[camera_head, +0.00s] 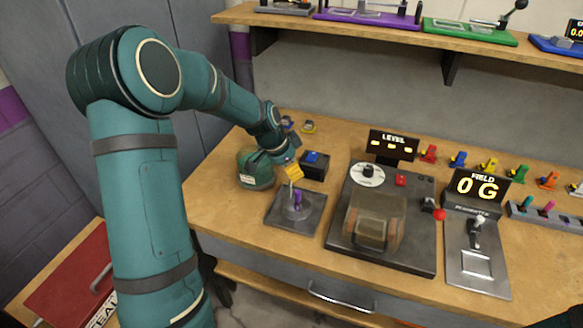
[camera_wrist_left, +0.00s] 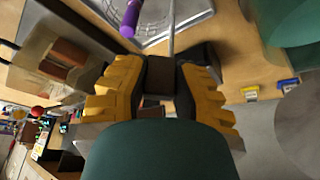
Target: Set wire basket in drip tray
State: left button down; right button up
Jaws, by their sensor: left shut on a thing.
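The purple peg (camera_wrist_left: 131,18) stands beside the rod.
A dark machine with a brown, clear-covered box (camera_head: 375,220) stands right of the plate. A green rounded container (camera_head: 255,169) and a black box with a blue top (camera_head: 314,164) stand behind it. A lever panel (camera_head: 476,265) is farther right. A shelf (camera_head: 400,40) overhangs the back.

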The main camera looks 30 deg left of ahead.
pick_arm(q)
jog(key=shift+f, duration=0.2)
dwell(0.6)
jog(key=c, duration=0.8)
grip_release()
jog(key=v, duration=1.2)
jog(key=shift+d, duration=0.1)
